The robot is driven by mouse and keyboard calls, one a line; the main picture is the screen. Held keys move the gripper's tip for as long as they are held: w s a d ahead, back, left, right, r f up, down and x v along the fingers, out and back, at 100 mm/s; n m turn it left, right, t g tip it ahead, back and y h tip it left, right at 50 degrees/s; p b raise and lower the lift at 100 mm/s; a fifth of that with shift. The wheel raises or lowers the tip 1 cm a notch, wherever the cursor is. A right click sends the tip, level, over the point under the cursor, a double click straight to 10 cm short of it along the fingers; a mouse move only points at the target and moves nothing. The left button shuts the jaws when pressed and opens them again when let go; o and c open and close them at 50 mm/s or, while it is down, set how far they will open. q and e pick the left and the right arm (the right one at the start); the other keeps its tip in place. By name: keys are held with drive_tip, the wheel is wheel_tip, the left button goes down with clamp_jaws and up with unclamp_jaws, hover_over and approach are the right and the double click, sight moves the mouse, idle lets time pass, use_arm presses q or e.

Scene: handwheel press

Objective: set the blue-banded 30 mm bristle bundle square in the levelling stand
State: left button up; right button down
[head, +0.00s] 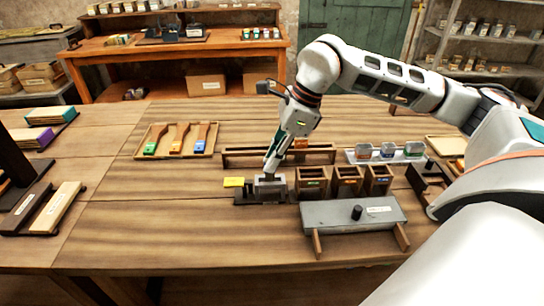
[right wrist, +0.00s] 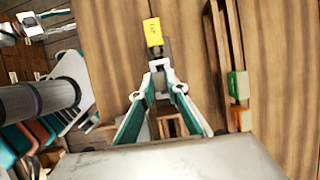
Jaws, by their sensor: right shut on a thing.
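My right gripper (head: 269,176) points down at a small grey block (head: 271,189) on a dark base, which looks like the levelling stand. In the right wrist view my right gripper (right wrist: 160,68) has its teal-edged fingers drawn together at the tips. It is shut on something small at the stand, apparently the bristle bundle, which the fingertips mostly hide. I cannot make out a blue band or whether the bundle stands square. A yellow tag (head: 233,182) sits just left of the grey block and shows in the wrist view (right wrist: 153,32). My left gripper is not in view.
Three open wooden bins (head: 312,181) stand close right of the stand. A long wooden rack (head: 245,155) lies behind it, and a grey-topped bench (head: 340,214) in front right. A tray of coloured brushes (head: 143,152) is at the back left.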

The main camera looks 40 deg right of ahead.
drive_tip(key=shift+f+b, duration=0.6)
drive_tip(key=shift+f, duration=0.7)
idle(0.4)
drive_tip(key=c, duration=1.9)
unclamp_jaws()
drive_tip(key=shift+r, duration=0.1)
drive_tip(key=v, duration=1.2)
drive_tip(key=shift+a, duration=0.1)
